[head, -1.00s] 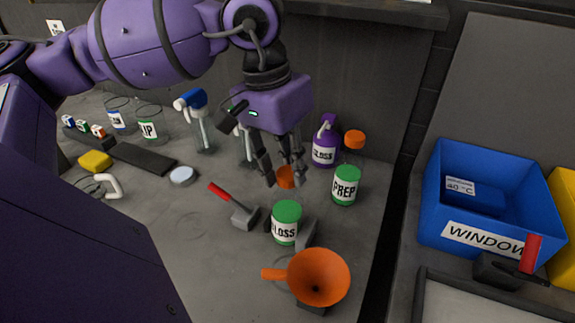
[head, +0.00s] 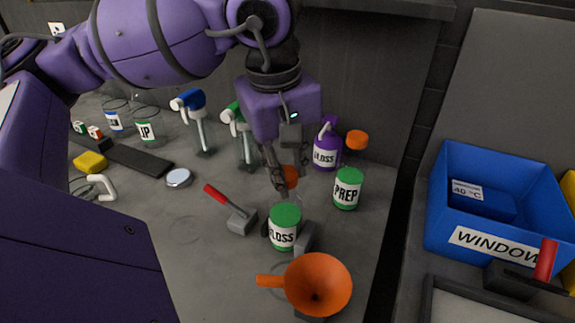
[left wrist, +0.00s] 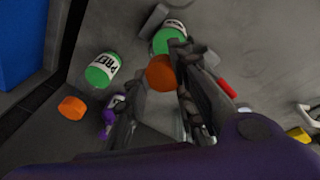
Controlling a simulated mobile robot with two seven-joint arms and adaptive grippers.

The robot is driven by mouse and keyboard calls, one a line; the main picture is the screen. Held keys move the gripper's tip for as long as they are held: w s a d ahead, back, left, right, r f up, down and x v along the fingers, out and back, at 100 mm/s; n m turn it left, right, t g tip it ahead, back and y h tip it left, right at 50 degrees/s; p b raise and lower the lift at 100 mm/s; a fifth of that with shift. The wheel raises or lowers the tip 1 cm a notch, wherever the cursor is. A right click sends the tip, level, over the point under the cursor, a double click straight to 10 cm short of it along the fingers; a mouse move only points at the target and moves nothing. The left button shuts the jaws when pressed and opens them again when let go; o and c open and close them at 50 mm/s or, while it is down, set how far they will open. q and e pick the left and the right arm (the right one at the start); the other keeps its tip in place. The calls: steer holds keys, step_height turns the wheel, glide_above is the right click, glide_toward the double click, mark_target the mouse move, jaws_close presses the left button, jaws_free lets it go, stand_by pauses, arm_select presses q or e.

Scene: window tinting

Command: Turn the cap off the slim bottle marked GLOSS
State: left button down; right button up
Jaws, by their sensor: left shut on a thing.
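The slim bottle marked GLOSS (head: 283,238) stands upright, with a white label, green lower part and clear upper part. It also shows in the left wrist view (left wrist: 170,36). Its orange cap (head: 291,173) is at the top, partly hidden by my fingers. My left gripper (head: 283,188) points down over the bottle and is shut on the cap. In the left wrist view the cap (left wrist: 160,73) sits between the two fingers. I cannot tell how loose it is on the neck. My right gripper is not in view.
A similar PREP bottle (head: 347,190) with an orange cap stands right of it, before a purple bottle (head: 326,152). An orange funnel (head: 318,284) is in front, a red-handled tool (head: 238,217) left. Spray bottles (head: 200,125) stand behind. A blue bin (head: 485,235) is far right.

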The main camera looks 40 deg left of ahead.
arm_select(q)
steer(key=c, duration=1.5)
jaws_free()
steer(key=m, duration=0.2)
steer(key=shift+f+m+b, duration=0.2)
steer(key=shift+m+b, duration=0.1)
steer(key=shift+b, duration=0.1)
steer(key=m, duration=0.2)
steer(key=shift+m+h, duration=0.3)
steer(key=shift+h, duration=0.1)
steer(key=m+b, duration=0.1)
steer(key=m, duration=0.3)
steer(key=shift+r+g+h, duration=0.1)
steer(key=shift+g+h, duration=0.2)
steer(key=shift+h, duration=0.1)
steer(key=m, duration=0.4)
steer(key=shift+r+m+b, duration=0.1)
steer(key=shift+m+b, duration=0.2)
steer(key=shift+b, duration=0.05)
jaws_close()
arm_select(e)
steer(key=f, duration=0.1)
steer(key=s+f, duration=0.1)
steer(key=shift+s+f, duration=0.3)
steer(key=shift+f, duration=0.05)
